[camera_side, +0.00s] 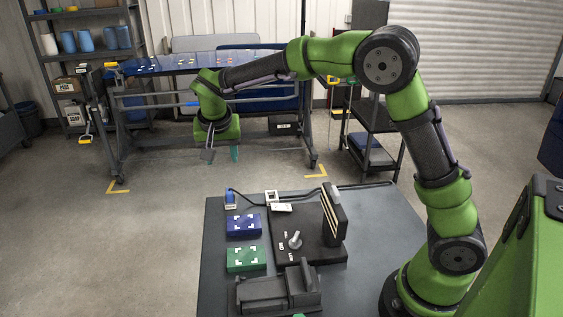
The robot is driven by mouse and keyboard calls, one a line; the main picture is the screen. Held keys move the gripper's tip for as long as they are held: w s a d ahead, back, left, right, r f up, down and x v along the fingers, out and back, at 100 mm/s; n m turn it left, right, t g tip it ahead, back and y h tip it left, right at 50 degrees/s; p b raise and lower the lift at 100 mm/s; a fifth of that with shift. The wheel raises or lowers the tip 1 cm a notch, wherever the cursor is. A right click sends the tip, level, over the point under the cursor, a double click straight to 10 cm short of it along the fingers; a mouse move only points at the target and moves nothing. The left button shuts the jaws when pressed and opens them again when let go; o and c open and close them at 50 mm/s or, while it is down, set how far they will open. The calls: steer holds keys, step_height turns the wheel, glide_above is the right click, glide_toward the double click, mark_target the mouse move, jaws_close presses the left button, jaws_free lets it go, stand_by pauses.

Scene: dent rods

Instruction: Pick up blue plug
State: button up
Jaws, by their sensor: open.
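A small blue piece that looks like the blue plug (230,198) stands near the back left corner of the dark worktable (216,292). A dark cable runs from it to the right. My gripper (221,154) is open and empty, with its fingers pointing down. It hangs in the air and shows above the table's back edge in the picture, apart from the blue piece. How far it is from the blue piece in depth is hard to tell.
A blue block (244,225) and a green block (246,259) lie in front of the plug. A black fixture board (313,250) with an upright panel (334,220) and a white socket-like piece (272,197) are to the right. A dark vise-like device (278,290) stands in front.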

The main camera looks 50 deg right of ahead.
glide_above(229, 193)
steer(key=s+a, duration=0.1)
step_height(229, 193, down, 11)
steer(key=shift+x, duration=2.55)
steer(key=shift+s+a+f, duration=0.1)
steer(key=shift+s+a, duration=0.1)
jaws_close()
